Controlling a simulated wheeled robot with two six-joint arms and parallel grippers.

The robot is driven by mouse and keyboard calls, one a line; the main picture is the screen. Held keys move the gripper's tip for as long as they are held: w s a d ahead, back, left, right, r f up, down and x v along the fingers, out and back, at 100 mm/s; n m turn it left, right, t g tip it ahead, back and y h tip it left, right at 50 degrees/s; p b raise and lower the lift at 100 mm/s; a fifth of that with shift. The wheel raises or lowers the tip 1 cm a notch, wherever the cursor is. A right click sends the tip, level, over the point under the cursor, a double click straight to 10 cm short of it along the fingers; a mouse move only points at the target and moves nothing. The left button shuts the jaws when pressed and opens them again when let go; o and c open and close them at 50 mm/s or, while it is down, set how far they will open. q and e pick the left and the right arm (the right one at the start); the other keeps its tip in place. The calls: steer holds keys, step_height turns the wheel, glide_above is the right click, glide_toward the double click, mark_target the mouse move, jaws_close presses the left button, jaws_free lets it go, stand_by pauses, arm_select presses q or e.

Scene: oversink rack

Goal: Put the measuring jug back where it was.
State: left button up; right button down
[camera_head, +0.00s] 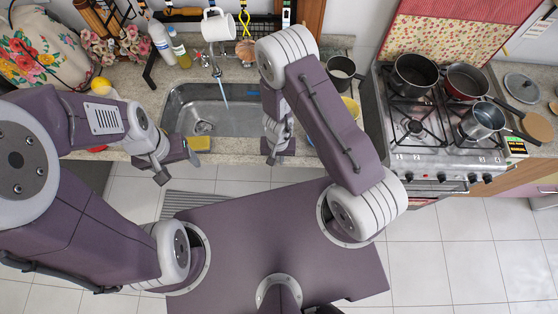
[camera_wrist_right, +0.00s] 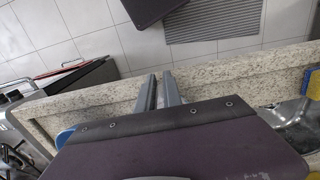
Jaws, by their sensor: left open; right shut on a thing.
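A white jug-like vessel with a handle (camera_head: 215,26) is at the back of the counter by the rack, above the sink; I cannot tell whether it is the measuring jug. My right gripper (camera_head: 278,155) is over the counter's front edge, right of the sink. Its fingers show close together in the right wrist view (camera_wrist_right: 160,92). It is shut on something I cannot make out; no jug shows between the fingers. My left gripper (camera_head: 172,170) is open, with nothing seen in it, in front of the counter near a yellow sponge (camera_head: 199,144).
The sink (camera_head: 225,110) lies between the grippers, with a tap above it. The stove (camera_head: 415,150) holds several pots. Bottles (camera_head: 160,40) stand at the back left.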

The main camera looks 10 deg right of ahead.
steer(key=shift+w, duration=0.4)
steer(key=shift+w+f, duration=0.1)
steer(key=shift+f, duration=0.05)
steer(key=shift+s+f+b, duration=0.1)
steer(key=shift+s+b, duration=0.25)
steer(key=shift+s, duration=0.1)
steer(key=c, duration=1.7)
jaws_free()
steer(key=shift+s+d, duration=0.1)
steer(key=shift+s, duration=0.1)
steer(key=shift+c, duration=0.2)
steer(key=shift+o, duration=1.2)
steer(key=shift+w, duration=0.35)
arm_select(q)
step_height(320, 180, up, 13)
steer(key=p, duration=1.3)
steer(key=shift+f, duration=0.15)
arm_select(e)
step_height(320, 180, up, 13)
steer(key=shift+f, duration=0.1)
